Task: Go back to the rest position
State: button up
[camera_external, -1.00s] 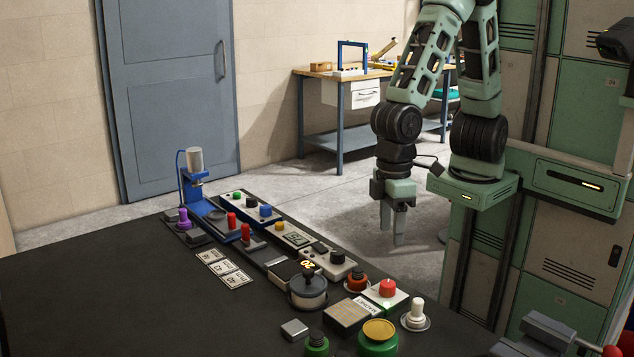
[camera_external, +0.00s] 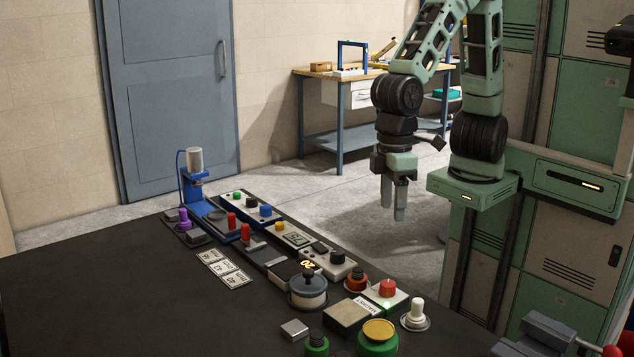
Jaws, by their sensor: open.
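My gripper (camera_external: 393,205) hangs from the green arm at the right of the middle, pointing down. Its two fingers are apart and nothing shows between them. In the picture it stands above and behind the black table's right edge, clear of the press and the buttons. The blue press (camera_external: 198,180) with its grey cylinder stands at the back of the black table (camera_external: 110,285).
A row of control boxes with buttons and knobs runs along the table's right side, including a red button (camera_external: 387,287), a yellow-topped green button (camera_external: 379,331) and a black-knobbed pot (camera_external: 308,288). A workbench (camera_external: 340,75) stands behind. Floor between is clear.

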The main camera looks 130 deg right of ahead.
jog(key=s+a+n, duration=1.3)
jog(key=s+a, duration=0.2)
jog(key=s, duration=0.2)
jog(key=shift+s+a+r, duration=0.2)
jog(key=shift+a, duration=0.2)
